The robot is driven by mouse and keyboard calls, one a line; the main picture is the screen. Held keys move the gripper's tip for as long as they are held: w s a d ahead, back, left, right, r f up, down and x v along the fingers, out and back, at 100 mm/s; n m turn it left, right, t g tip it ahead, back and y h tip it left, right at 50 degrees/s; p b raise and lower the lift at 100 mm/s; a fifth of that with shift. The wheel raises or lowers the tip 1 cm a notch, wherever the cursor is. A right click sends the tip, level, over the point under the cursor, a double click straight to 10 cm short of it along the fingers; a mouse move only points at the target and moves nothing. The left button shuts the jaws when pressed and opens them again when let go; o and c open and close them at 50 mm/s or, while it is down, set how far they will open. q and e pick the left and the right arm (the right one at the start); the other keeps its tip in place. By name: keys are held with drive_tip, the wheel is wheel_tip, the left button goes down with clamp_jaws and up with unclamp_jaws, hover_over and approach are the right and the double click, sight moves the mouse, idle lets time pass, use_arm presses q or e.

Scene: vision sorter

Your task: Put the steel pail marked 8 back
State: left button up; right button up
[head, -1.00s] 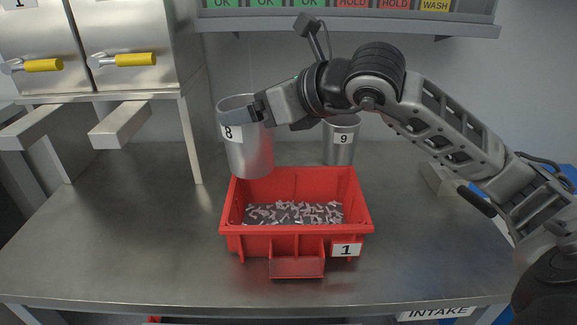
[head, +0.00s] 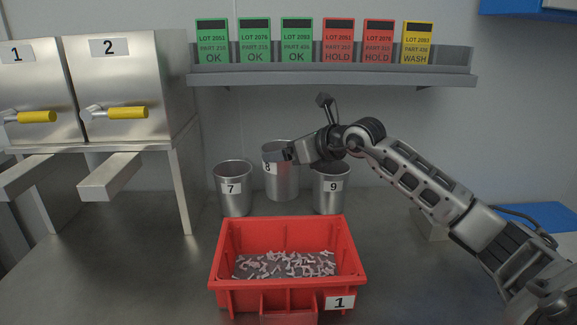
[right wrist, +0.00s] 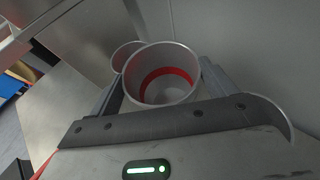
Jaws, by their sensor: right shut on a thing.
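The steel pail marked 8 (head: 281,180) is upright between the other two pails at the back of the table. My right gripper (head: 290,152) is shut on its upper part. In the right wrist view the pail's open mouth (right wrist: 160,75) sits between the two fingers, with a red band inside and no parts visible. The pail's base looks slightly higher in the picture than the bases beside it; I cannot tell whether it touches the table. My left gripper is not in view.
Pail 7 (head: 233,190) stands close at left and pail 9 (head: 331,190) close at right. A red bin marked 1 (head: 222,270), holding many small parts, is in front. A shelf (head: 330,78) with lot cards is above; steel hoppers (head: 130,75) are at left.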

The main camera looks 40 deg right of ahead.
drive_tip(key=w+f, duration=0.1)
drive_tip(key=w+d+f, duration=0.1)
drive_tip(key=shift+d+f, duration=0.15)
drive_tip(key=shift+f, duration=0.15)
wheel_tip(320, 180, down, 3)
drive_tip(key=shift+f, duration=0.1)
drive_tip(key=shift+f, duration=0.15)
drive_tip(key=o, duration=1.4)
